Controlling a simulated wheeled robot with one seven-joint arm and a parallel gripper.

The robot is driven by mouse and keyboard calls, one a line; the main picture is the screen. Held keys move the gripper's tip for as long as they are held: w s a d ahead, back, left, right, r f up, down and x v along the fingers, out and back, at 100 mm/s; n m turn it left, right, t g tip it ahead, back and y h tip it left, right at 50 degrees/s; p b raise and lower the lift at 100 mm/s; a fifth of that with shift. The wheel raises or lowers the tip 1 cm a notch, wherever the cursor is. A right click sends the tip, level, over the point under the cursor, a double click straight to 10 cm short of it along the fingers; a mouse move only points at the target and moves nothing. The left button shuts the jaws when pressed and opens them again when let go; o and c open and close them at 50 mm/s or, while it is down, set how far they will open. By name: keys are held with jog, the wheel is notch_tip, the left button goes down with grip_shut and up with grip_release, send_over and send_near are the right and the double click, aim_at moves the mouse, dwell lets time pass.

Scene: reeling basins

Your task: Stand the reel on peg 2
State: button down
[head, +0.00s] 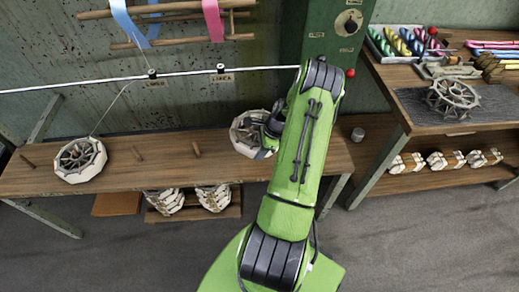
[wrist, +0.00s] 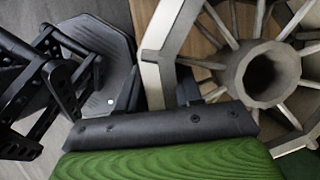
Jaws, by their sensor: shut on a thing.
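My gripper (head: 270,134) is shut on the rim of a reel (head: 243,136), a pale spoked wheel with a white outer band. It holds the reel near the right part of the long wooden bench, right of the upright pegs. The reel fills the right of the wrist view (wrist: 262,72), its hub hole facing the camera. One bare peg (head: 196,149) stands just left of the held reel. Another bare peg (head: 138,153) stands further left. I can read no peg numbers. My arm and gripper hide the reel's right side.
A second reel (head: 80,160) lies on the long bench (head: 225,172) at left, a thread running up from it. A third reel (head: 453,98) is on the right-hand table's dark mat (head: 413,108). A rod (head: 110,80) with clips crosses above. A green cabinet (head: 335,45) stands behind my arm.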

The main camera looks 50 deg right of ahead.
jog(key=shift+f+b, duration=2.75)
jog(key=shift+f, duration=1.3)
jog(key=c, duration=0.7)
grip_release()
jog(key=shift+o, duration=0.2)
jog(key=p+v, duration=0.4)
jog(key=v, duration=1.2)
jog(key=shift+d+f, duration=0.1)
